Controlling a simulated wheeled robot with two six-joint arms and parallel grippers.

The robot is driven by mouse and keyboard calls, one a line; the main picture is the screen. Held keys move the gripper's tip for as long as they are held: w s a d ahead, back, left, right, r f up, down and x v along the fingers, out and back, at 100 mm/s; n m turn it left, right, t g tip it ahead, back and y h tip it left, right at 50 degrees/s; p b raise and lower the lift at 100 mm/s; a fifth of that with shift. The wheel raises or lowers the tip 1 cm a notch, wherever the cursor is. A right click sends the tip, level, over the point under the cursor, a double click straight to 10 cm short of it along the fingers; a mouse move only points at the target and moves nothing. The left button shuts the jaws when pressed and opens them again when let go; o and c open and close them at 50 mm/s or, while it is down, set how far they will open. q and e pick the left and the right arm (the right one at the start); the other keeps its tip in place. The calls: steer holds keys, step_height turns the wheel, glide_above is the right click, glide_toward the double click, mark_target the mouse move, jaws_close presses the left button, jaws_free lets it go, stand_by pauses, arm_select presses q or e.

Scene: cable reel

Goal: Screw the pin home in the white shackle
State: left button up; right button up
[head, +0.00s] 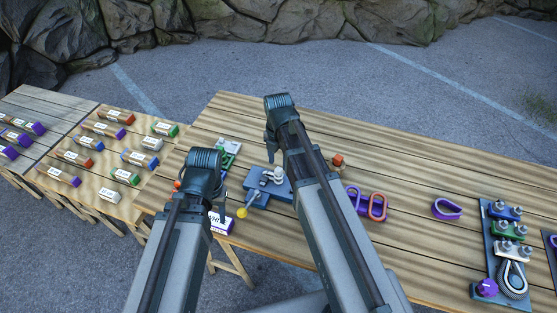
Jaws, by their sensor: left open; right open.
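A white-grey fitting (277,175), which looks like the white shackle, stands on a flat blue block (262,187) on the near wooden table. It is too small to tell how its pin sits. I see nothing held in either one.
A yellow ball (242,212) is at the block's near left corner. A labelled box (222,224) with purple sits near the table's front edge. Purple and red links (377,207) and a purple shackle (447,209) lie right. A rack of coloured clamps (507,230) stands far right. The table's back is clear.

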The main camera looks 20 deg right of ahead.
mark_target(279, 169)
steer(key=shift+f+b, duration=1.7)
steer(key=shift+f, duration=0.25)
steer(key=shift+r, duration=0.1)
jaws_close()
steer(key=m, duration=0.6)
steer(key=shift+m, duration=0.3)
steer(key=m, duration=0.5)
steer(key=shift+m, duration=0.3)
